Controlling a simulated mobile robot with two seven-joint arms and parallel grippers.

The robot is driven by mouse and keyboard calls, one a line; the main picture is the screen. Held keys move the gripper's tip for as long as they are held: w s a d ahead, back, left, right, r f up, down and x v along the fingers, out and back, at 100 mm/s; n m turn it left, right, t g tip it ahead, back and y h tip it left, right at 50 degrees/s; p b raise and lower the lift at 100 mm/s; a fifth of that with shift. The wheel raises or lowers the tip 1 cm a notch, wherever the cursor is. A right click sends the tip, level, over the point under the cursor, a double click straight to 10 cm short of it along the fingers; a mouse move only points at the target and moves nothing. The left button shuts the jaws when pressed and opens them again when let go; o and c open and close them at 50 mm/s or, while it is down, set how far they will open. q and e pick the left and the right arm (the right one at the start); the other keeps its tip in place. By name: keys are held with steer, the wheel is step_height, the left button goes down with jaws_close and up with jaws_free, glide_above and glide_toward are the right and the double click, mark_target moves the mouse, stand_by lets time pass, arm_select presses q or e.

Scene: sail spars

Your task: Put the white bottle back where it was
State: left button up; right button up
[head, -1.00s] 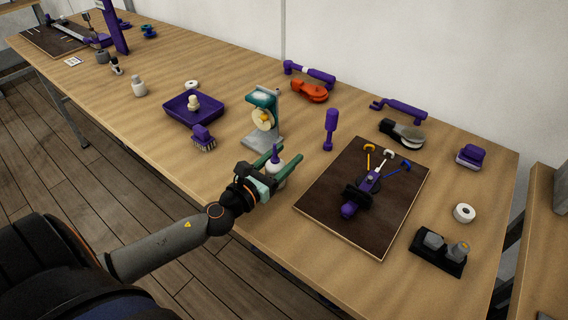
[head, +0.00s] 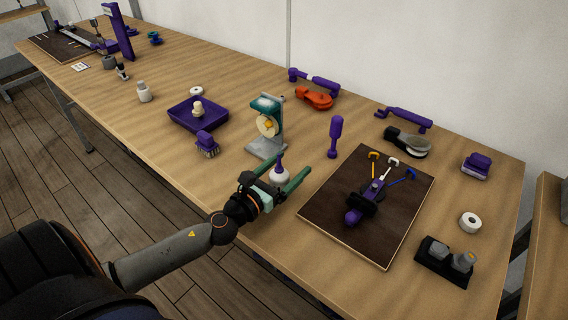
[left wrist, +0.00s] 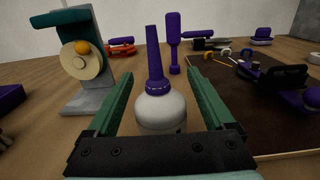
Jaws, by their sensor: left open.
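The white bottle (head: 279,177) has a round white body and a purple tapered spout. It stands upright on the wooden table, left of the dark board. My left gripper (head: 285,176) is open, with its green fingers on either side of the bottle. In the left wrist view the bottle (left wrist: 160,108) is between the open fingers (left wrist: 160,100), with visible gaps at both sides. Its lower part is partly hidden by my gripper's palm. My right gripper is not in view.
A teal and grey device (head: 266,128) stands just behind the bottle. The dark board (head: 330,215) with a purple tool lies to the right. A purple tray (head: 180,117), a brush (head: 207,145) and another white bottle (head: 144,92) are further left. A purple mallet-like tool (head: 335,137) stands behind.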

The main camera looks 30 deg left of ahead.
mark_target(273, 181)
arm_select(q)
steer(key=shift+r, duration=0.3)
steer(key=s+b, duration=0.1)
steer(key=s, duration=0.2)
steer(key=s+b, duration=0.1)
steer(key=s, duration=0.2)
steer(key=s+b, duration=0.1)
steer(key=s, duration=0.3)
steer(key=shift+a+f, duration=0.35)
steer(key=shift+a, duration=0.05)
steer(key=shift+s+r+b, duration=0.2)
steer(key=shift+s+b, duration=0.45)
steer(key=shift+s, duration=0.3)
steer(key=shift+a, duration=0.1)
